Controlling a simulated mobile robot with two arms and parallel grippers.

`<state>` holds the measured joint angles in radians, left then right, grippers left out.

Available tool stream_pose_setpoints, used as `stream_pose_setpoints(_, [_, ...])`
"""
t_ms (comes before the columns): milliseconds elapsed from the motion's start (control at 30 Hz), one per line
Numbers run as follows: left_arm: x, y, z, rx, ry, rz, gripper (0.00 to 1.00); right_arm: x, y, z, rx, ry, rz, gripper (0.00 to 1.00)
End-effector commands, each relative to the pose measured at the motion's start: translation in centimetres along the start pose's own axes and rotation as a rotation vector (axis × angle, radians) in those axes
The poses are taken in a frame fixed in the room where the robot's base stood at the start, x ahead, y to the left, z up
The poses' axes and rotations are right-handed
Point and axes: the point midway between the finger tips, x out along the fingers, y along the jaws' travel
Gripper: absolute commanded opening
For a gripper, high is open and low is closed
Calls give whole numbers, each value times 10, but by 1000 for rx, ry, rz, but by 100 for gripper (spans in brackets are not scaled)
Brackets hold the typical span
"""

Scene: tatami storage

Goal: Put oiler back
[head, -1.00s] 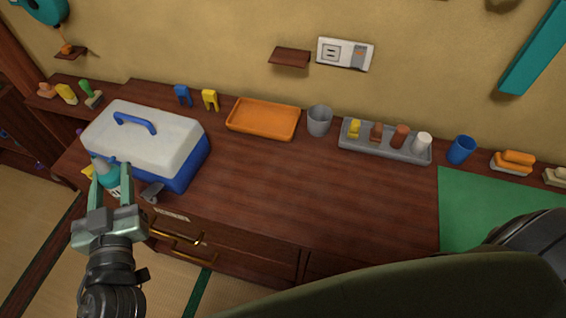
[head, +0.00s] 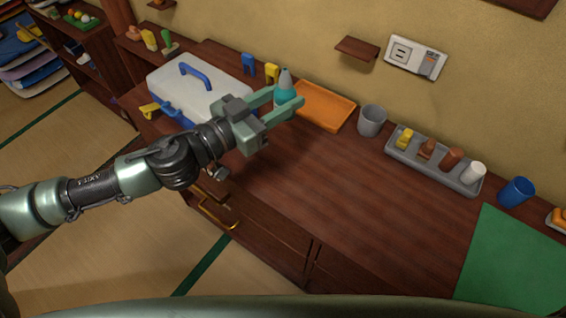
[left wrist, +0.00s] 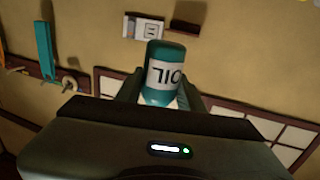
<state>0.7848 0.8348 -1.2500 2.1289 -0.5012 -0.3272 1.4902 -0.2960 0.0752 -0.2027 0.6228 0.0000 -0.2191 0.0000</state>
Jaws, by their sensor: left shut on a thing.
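The oiler is a teal bottle with a tapered grey-teal top (head: 285,82) and a white label reading OIL. My left gripper (head: 287,97) is shut on it. In the head view the oiler appears over the workbench, in front of the left end of the orange tray; its height above the surface is hard to tell. In the left wrist view the oiler (left wrist: 166,72) sits between the fingers, its label facing the camera. My right gripper is not in view.
A white and blue toolbox (head: 190,85) stands at left. The orange tray (head: 328,108) looks empty. A grey cup (head: 371,121), a grey holder (head: 432,172) with small items, a blue cup (head: 516,192) and a green mat (head: 515,262) lie rightward. The middle of the bench is clear.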

Motion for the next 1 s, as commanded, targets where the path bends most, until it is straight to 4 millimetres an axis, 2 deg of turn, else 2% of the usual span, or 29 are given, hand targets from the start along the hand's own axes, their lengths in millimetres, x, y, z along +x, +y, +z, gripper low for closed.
stream_pose_setpoints(200, [14, -4, 8, 2, 0, 162, 0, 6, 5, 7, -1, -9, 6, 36])
stream_pose_setpoints(567, [16, -22, 16, 1, 1, 273, 0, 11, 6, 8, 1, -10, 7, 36])
stream_pose_setpoints(667, [16, -22, 32, -4, 1, 277, 0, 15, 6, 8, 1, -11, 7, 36])
stream_pose_setpoints(1000, [16, -22, 114, -6, 2, 274, 0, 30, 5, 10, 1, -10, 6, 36])
